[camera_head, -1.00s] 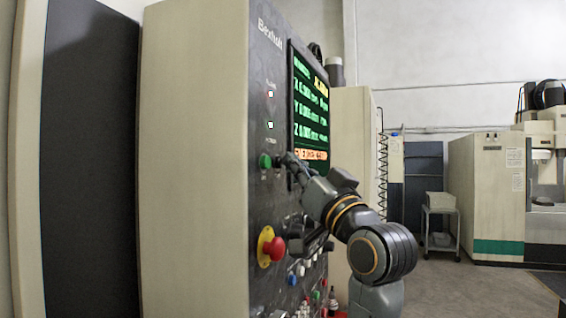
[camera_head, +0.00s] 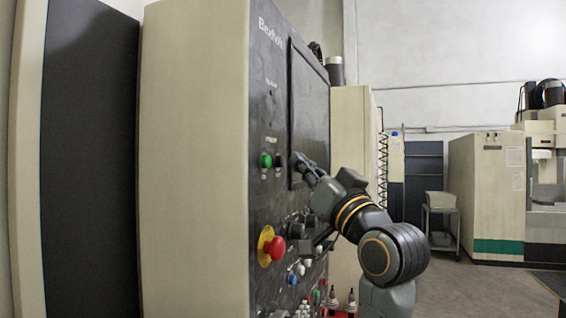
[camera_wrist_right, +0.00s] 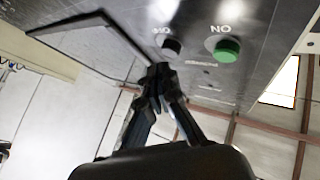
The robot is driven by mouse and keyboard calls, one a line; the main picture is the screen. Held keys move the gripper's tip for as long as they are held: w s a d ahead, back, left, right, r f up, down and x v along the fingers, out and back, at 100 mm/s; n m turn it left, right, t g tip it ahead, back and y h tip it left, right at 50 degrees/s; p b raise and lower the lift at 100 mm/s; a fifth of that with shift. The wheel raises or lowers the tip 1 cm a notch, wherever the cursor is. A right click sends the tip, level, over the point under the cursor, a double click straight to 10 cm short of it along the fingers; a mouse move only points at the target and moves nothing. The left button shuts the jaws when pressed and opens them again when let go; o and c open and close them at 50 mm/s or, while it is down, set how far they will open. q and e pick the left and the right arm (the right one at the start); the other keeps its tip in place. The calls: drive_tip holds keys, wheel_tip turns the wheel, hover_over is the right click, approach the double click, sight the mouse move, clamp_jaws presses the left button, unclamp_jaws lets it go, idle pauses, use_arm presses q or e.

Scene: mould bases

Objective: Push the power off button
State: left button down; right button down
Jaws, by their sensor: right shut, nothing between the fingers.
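The black power off button (camera_head: 279,160) sits on the dark control panel, right of the green ON button (camera_head: 265,160). In the right wrist view the black button (camera_wrist_right: 172,46) and the green button (camera_wrist_right: 228,49) show upside down with their labels. My right gripper (camera_head: 302,161) is shut and empty, in front of the panel and to the right of the black button. In the wrist view its fingertips (camera_wrist_right: 158,72) are close to the black button, with a small gap seen between them. The panel screen (camera_head: 309,105) is dark. My left gripper is not in view.
A red emergency stop on a yellow base (camera_head: 265,244) sits lower on the panel. Several small knobs and buttons (camera_head: 300,268) lie below my right arm. Bottles (camera_head: 351,300) stand at the panel's foot. A grey cart (camera_head: 442,222) and another machine (camera_head: 485,195) stand farther right.

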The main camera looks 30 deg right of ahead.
drive_tip(key=shift+s+d, duration=0.8)
drive_tip(key=shift+s, duration=0.2)
drive_tip(key=shift+s+d, duration=0.8)
drive_tip(key=shift+s, duration=0.15)
